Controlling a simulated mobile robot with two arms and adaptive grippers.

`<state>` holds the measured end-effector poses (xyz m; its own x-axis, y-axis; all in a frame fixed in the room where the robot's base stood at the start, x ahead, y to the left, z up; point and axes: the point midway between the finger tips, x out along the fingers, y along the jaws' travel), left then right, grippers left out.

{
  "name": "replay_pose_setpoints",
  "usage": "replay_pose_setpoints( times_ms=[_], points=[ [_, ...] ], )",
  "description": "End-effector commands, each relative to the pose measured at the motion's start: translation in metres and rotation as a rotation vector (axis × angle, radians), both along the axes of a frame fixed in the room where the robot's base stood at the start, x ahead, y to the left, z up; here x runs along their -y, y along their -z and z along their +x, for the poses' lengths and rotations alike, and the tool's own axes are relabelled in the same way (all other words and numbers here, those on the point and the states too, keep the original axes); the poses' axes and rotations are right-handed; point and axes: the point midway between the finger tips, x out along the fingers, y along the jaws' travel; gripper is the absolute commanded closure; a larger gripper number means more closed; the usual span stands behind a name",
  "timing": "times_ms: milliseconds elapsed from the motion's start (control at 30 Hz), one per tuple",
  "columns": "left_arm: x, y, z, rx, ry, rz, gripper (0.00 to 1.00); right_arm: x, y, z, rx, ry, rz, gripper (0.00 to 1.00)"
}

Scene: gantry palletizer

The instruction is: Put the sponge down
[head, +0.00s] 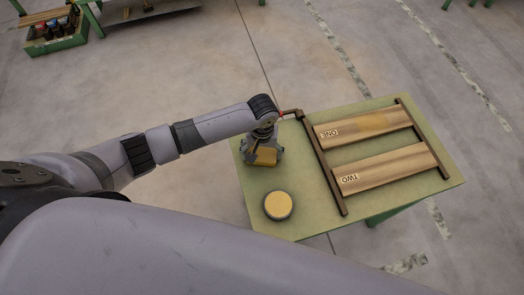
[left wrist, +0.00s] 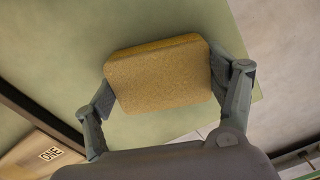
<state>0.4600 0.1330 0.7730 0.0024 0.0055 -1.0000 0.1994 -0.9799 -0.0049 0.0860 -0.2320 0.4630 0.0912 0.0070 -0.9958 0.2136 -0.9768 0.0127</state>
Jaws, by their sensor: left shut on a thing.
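The sponge (left wrist: 160,75) is a yellow-brown block held between the two fingers of my left gripper (left wrist: 165,80) in the left wrist view. In the head view my left gripper (head: 264,150) is over the left part of the green table (head: 300,222), with the sponge (head: 266,157) showing below the wrist. The gripper is shut on the sponge. I cannot tell whether the sponge touches the tabletop. My right gripper is not in view.
A round dark container with a yellow top (head: 278,205) stands near the table's front left. A wooden frame with boards marked ONE (head: 365,127) and TWO (head: 385,168) covers the right side. Bare tabletop lies around the container. A green crate (head: 55,40) is far left.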

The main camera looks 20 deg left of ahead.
Motion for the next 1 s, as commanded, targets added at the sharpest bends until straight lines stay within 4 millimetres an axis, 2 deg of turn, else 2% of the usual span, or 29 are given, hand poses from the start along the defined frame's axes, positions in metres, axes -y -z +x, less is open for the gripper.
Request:
replay_pose_setpoints(
  times_ms=[67,300,667,833,1000],
  points=[
    [0.000,0.000,0.000,0.000,0.000,0.000,0.18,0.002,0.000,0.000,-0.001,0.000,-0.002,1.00],
    [0.000,0.000,0.000,0.000,0.000,0.000,0.02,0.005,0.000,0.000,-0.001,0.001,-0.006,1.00],
    [0.000,-0.002,0.000,0.000,-0.001,0.000,0.02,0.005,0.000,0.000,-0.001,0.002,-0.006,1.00],
    [0.001,-0.022,0.001,0.002,0.000,-0.003,0.02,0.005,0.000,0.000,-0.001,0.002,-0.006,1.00],
    [0.001,-0.058,0.001,0.004,0.000,-0.002,0.02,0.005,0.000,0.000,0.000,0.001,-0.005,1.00]
  ],
)
